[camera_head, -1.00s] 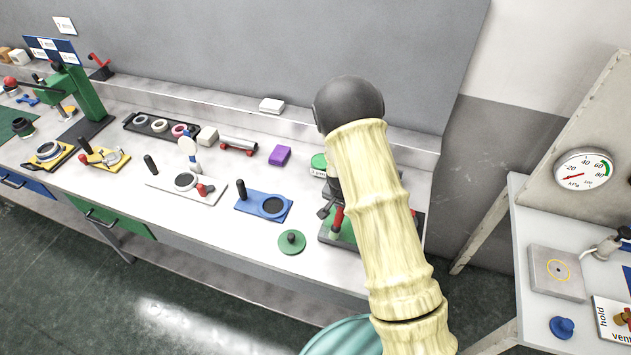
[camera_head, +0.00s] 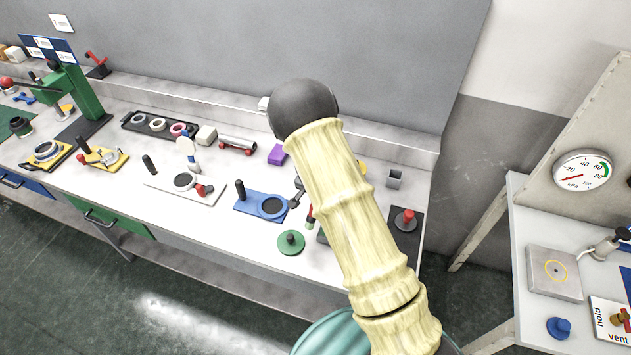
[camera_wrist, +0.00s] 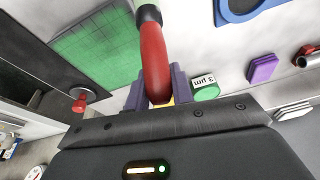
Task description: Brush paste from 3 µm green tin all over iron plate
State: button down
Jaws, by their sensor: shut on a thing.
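My gripper (camera_head: 299,192) is mostly hidden behind my arm in the head view. In the wrist view its jaws (camera_wrist: 156,95) are shut on the red handle of a brush (camera_wrist: 153,58). The brush's grey ferrule points to the top edge; its tip is out of view. The handle also shows in the head view (camera_head: 310,216). The plate (camera_wrist: 100,45) has a green face with grid lines, left of the brush; whether the brush touches it I cannot tell. The green tin (camera_wrist: 206,92), labelled 3 µm, is right of the jaws; my arm hides it in the head view.
A round green disc with a black knob (camera_head: 291,243) lies at the bench front. A blue holder (camera_head: 255,203) is left of it. A purple block (camera_head: 277,154) is behind.

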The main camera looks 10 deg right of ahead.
jog(key=shift+s+d+r, duration=0.1)
jog(key=shift+s+r, duration=0.05)
jog(key=shift+r, duration=0.6)
jog(key=shift+a+r+p, duration=0.2)
jog(key=shift+r+p, duration=0.8)
jog(key=shift+r, duration=0.05)
jog(key=shift+s+d+r+p, duration=0.1)
jog(key=shift+r+p, duration=0.65)
jog(key=shift+r, duration=0.55)
jog(key=shift+d+f, duration=0.1)
